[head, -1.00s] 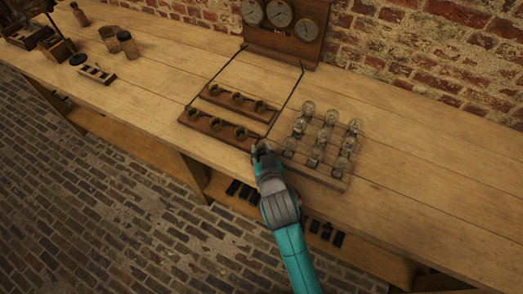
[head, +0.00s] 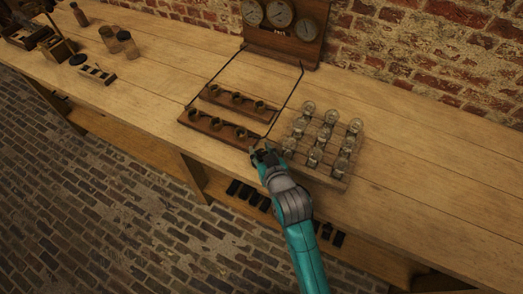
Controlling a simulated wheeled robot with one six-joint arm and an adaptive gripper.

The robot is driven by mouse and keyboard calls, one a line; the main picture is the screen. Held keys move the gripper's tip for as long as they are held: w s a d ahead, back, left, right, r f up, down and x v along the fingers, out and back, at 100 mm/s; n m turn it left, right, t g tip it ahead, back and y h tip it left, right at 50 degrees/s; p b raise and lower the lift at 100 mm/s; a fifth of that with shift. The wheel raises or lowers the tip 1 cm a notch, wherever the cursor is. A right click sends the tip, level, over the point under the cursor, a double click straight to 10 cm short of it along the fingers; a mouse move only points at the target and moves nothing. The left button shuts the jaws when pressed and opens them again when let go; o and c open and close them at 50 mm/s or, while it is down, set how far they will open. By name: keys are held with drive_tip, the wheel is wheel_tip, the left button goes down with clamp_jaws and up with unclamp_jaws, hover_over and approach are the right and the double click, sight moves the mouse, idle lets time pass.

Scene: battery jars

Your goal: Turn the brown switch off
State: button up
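Two brown wooden strips lie on the workbench, a front strip (head: 219,128) and a rear strip (head: 238,102), each with several dark round knobs or terminals on top. I cannot tell which of these small parts is the brown switch; it may be hidden by my gripper. My gripper (head: 262,154) is low over the bench's front part, just off the right end of the front strip and left of the rack of glass jars. Its fingers are too small and dark to tell whether they are open or shut, and no held object shows.
A wooden rack (head: 318,173) of several glass jars (head: 333,116) stands close right of my gripper. Dark rods (head: 290,86) run towards a gauge board (head: 283,32) at the wall. A small block (head: 97,73) and jars (head: 127,45) stand far left. The bench's right is clear.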

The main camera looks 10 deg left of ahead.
drive_tip(key=shift+o, duration=0.4)
drive_tip(key=v, duration=1.2)
drive_tip(key=shift+w, duration=0.1)
